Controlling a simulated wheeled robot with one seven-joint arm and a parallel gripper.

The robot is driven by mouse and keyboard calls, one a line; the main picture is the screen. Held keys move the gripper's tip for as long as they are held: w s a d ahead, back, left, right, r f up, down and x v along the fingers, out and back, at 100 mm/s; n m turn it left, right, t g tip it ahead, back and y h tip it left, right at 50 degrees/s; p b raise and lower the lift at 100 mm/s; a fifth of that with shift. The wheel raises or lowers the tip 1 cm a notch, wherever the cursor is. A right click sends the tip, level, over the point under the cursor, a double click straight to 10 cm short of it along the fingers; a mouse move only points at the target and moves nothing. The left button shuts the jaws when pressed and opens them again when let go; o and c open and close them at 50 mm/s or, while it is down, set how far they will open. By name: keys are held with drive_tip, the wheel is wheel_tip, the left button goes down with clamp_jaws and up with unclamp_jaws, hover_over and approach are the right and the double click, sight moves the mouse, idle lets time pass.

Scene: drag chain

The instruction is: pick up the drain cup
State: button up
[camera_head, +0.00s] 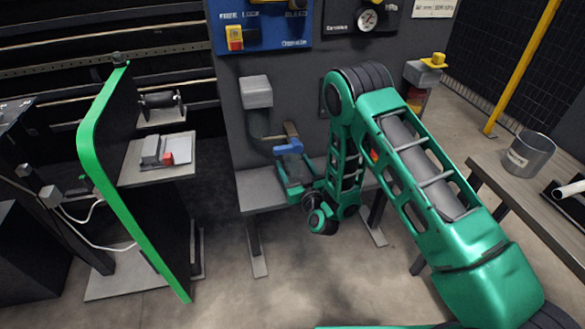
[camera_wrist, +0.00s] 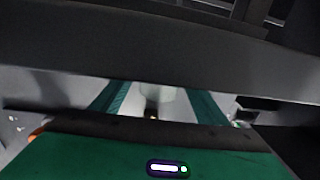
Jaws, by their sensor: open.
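My gripper (camera_head: 291,168) is at the grey bench below the wall panel, close to a pipe fitting. In the wrist view my gripper (camera_wrist: 155,103) shows two green fingers set apart, so it is open. A pale, blurred form (camera_wrist: 152,94) shows between the fingers; it may be the drain cup, but I cannot tell for sure. In the head view a small blue part (camera_head: 289,147) is at the gripper, and I cannot tell what it belongs to. A dark bar hides much of the wrist view.
The grey pipe fitting (camera_head: 258,122) hangs from the panel just left of my gripper. A green-edged partition (camera_head: 95,130) stands at left. A grey bucket (camera_head: 528,155) stands on the right table (camera_head: 505,195). Open floor lies in front of the bench.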

drive_tip(key=shift+x, duration=0.85)
drive_tip(key=c, duration=1.2)
drive_tip(key=shift+r, duration=0.1)
